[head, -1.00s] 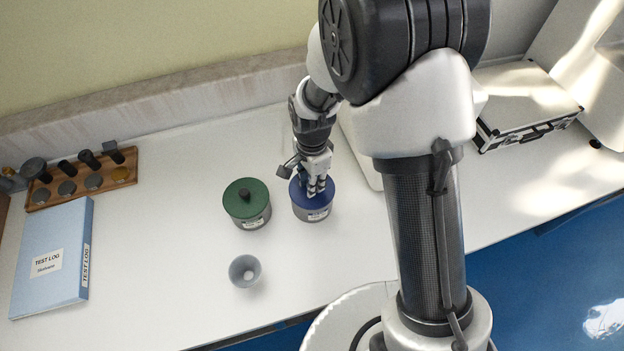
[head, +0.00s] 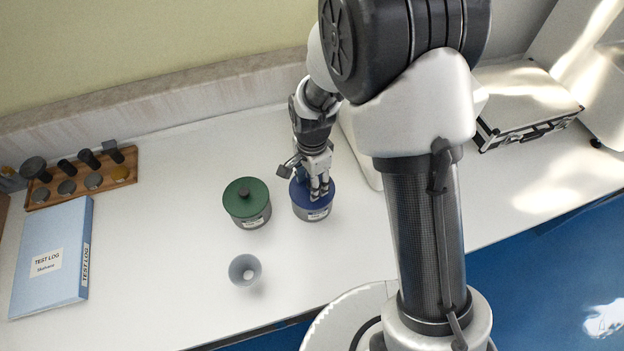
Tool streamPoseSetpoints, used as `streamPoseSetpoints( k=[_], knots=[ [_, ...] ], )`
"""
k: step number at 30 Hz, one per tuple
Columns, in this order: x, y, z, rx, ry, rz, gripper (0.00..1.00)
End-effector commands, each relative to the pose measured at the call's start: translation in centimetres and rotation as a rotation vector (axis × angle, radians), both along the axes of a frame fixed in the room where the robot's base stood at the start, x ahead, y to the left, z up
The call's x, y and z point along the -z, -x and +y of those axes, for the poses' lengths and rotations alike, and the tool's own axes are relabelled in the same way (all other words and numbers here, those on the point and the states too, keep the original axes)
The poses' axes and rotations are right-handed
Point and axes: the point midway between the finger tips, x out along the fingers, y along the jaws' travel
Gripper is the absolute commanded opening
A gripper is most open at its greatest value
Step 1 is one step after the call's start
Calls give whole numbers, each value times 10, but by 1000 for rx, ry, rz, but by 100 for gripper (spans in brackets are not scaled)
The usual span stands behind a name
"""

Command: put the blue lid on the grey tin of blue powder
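The blue lid (head: 322,204) sits on top of a grey tin (head: 318,215) with a white label, right of the middle of the bench's near part. It looks level on the rim. My gripper (head: 318,193) points down over the lid, with its fingertips at the lid's top. The fingers hide the lid's middle, so I cannot tell whether they are closed on a knob. The powder inside the tin is hidden.
A second grey tin with a green lid (head: 245,198) stands just left. A small grey cup (head: 245,270) is nearer the front edge. A blue test log binder (head: 52,258) and a wooden rack (head: 120,183) are at the left. A metal case (head: 525,105) is at the right.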

Motion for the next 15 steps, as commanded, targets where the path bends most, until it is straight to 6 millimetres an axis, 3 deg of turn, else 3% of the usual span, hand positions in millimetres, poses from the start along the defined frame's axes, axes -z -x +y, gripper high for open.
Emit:
streamPoseSetpoints(
  k=[5,15],
  knots=[
    [-17,-1,0,0,-2,-5,44],
    [-87,-1,0,0,-2,-6,44]
  ],
)
